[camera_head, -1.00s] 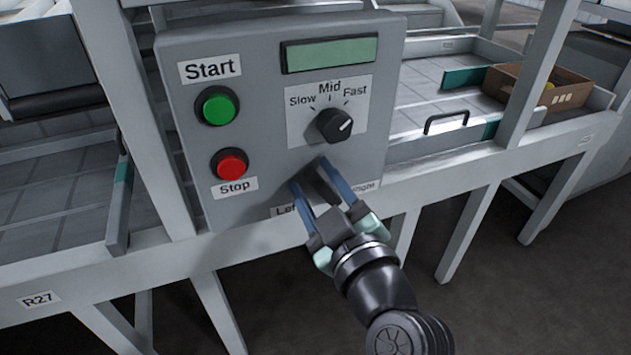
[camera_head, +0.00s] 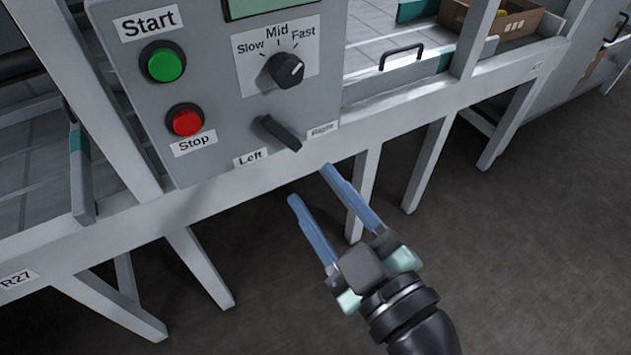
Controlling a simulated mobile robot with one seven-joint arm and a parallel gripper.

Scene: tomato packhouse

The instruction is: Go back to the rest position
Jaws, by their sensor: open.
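My gripper (camera_head: 310,184) is open and empty, with its two blue fingers spread apart. It is in front of and below the grey control panel (camera_head: 215,100), clear of it. A black lever switch (camera_head: 277,134) sits low on the panel between the labels Left (camera_head: 250,157) and Right (camera_head: 322,130). The lever slants, its lower end toward the Right label. The green Start button (camera_head: 163,62) and red Stop button (camera_head: 185,120) are at the panel's left.
A white frame beam (camera_head: 450,95) runs under the panel, with several legs going down to the dark floor. A black handle (camera_head: 402,56) stands on the conveyor side at right. A cardboard box (camera_head: 520,22) is at the top right. The floor (camera_head: 500,270) at lower right is clear.

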